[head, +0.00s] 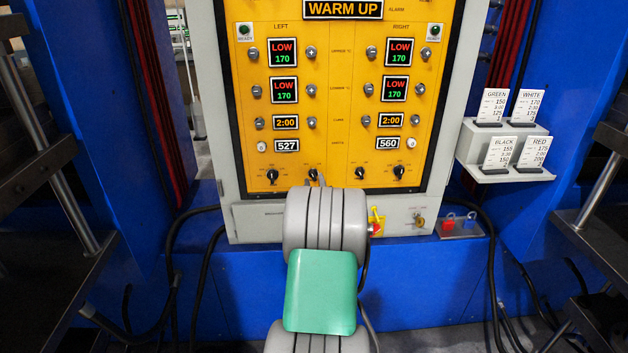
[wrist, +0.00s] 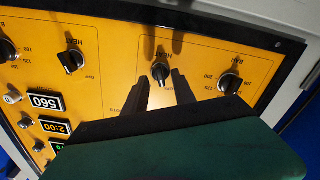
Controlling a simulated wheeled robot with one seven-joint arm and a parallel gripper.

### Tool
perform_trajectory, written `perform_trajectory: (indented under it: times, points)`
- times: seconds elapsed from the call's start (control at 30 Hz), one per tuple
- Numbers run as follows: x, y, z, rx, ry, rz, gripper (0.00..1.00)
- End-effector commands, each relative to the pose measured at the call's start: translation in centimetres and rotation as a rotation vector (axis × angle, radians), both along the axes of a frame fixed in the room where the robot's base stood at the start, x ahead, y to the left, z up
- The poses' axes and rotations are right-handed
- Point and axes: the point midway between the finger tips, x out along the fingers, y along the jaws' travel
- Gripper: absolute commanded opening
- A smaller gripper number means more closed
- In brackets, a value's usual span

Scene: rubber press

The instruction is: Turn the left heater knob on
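The left heater knob (wrist: 160,72) is a small round knob under a HEAT label in the wrist view, where the panel appears upside down. In the head view its place on the lower panel is mostly covered by my gripper (head: 314,180). In the wrist view my gripper (wrist: 161,80) is open, with its two dark fingers reaching up to either side of the knob. I cannot tell whether they touch it. The knob's setting is too small to read. The left LOW 170 displays (head: 284,53) are lit.
The right heater knob (wrist: 71,60) sits beside it, and the left outer knob (wrist: 230,83) is on the other side. A red-and-yellow switch (head: 376,222) is below the panel. Number cards (head: 494,105) stand on a shelf at right. Blue machine walls flank the cabinet.

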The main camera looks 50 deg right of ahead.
Motion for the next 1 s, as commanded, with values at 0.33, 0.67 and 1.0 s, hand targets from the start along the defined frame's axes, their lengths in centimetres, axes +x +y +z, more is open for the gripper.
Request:
perform_trajectory:
  times: [0.33, 0.67, 1.0]
  points:
    - [1.08, -1.14, 0.0, 0.002, -0.001, 0.001, 0.32]
    - [1.07, -1.11, 0.01, 0.002, -0.001, 0.001, 0.08]
    - [1.06, -1.1, 0.01, 0.001, 0.0, 0.001, 0.0]
